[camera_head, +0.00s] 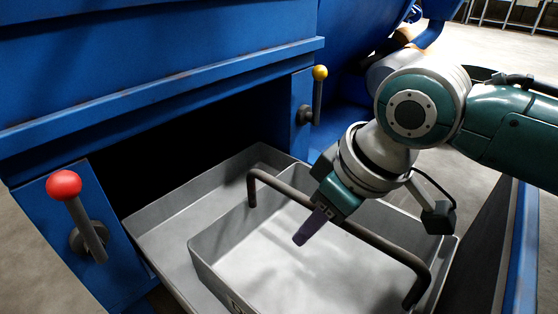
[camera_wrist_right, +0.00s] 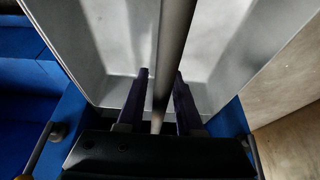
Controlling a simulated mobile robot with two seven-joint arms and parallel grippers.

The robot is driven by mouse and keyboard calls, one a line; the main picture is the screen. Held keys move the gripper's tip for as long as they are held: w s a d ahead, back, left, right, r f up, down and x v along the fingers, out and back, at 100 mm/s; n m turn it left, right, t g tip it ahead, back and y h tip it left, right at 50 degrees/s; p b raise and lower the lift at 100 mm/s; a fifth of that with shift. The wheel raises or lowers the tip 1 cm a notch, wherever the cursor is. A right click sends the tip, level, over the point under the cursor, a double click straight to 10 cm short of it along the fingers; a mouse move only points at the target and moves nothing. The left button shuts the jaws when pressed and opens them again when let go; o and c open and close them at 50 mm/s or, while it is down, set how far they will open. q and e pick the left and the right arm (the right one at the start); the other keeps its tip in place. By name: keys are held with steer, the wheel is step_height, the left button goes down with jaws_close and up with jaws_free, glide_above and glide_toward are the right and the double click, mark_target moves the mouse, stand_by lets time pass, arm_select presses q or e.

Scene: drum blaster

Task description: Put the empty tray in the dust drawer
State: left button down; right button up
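The empty grey tray (camera_head: 290,265) has a dark bar handle (camera_head: 385,245) arched across it. It is inside or just above the outline of the pulled-out grey dust drawer (camera_head: 165,225); I cannot tell whether it rests on the drawer floor. My right gripper (camera_head: 312,226) is at the middle of the handle, pointing down and left. In the right wrist view, its two dark fingers (camera_wrist_right: 160,85) stand on either side of the bar (camera_wrist_right: 175,40) with small gaps, so it looks open around the handle. My left gripper is out of view.
The blue machine (camera_head: 150,50) overhangs the dark drawer opening. A red-knobbed lever (camera_head: 64,185) is left of the opening and a yellow-knobbed lever (camera_head: 320,72) right of it. A blue-edged panel (camera_head: 525,250) stands at the right. Concrete floor (camera_head: 35,270) shows at the left.

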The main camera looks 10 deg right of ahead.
steer(key=shift+o, duration=0.8)
steer(key=p+v, duration=0.8)
steer(key=v, duration=0.3)
steer(key=shift+s+r, duration=0.1)
steer(key=shift+r, duration=0.3)
steer(key=shift+s+d+r, duration=0.1)
steer(key=shift+r, duration=0.1)
